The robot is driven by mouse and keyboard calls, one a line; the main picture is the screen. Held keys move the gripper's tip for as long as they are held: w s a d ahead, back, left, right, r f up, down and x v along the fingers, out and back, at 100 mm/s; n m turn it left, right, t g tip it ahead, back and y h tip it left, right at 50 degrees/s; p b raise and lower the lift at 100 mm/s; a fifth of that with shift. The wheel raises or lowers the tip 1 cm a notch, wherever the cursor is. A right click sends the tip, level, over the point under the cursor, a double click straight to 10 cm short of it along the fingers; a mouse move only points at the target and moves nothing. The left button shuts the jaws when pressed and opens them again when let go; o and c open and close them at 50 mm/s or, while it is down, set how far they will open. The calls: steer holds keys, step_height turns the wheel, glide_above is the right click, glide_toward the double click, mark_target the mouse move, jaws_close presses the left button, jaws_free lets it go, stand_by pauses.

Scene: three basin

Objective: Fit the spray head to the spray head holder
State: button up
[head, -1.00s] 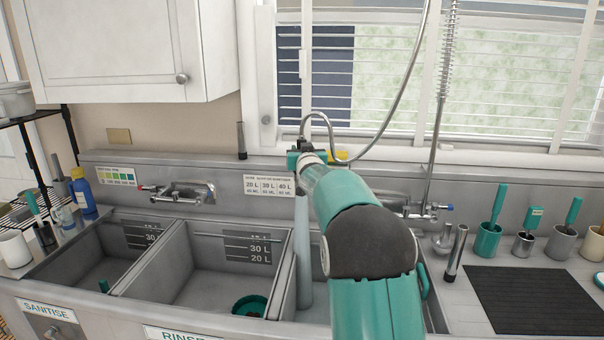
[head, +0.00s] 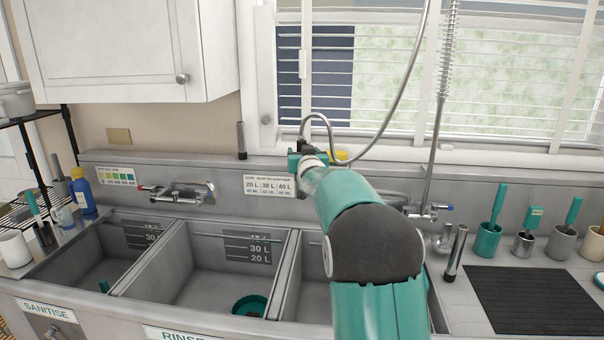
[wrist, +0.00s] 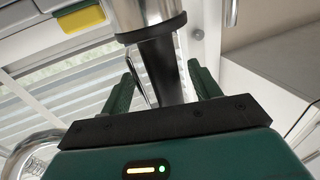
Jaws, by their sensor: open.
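My gripper (wrist: 163,80) is open. In the wrist view its two green fingers stand on either side of a black cylinder, apparently the spray head's handle (wrist: 163,65); I cannot tell whether they touch it. A pale metal collar (wrist: 150,22) with a dark rim sits at the handle's upper end in that view. In the head view my gripper (head: 302,157) is at the back wall above the basins, and the silver hose (head: 325,124) arches down to it. My arm hides the spray head there. I cannot make out the holder clearly.
Basins with a divider (head: 290,268) lie below my gripper. A spring hose (head: 443,60) hangs at the right. Brush pots (head: 488,240) and a black mat (head: 530,300) occupy the right counter.

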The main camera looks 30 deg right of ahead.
steer(key=v, duration=1.2)
steer(key=shift+s+r, duration=0.1)
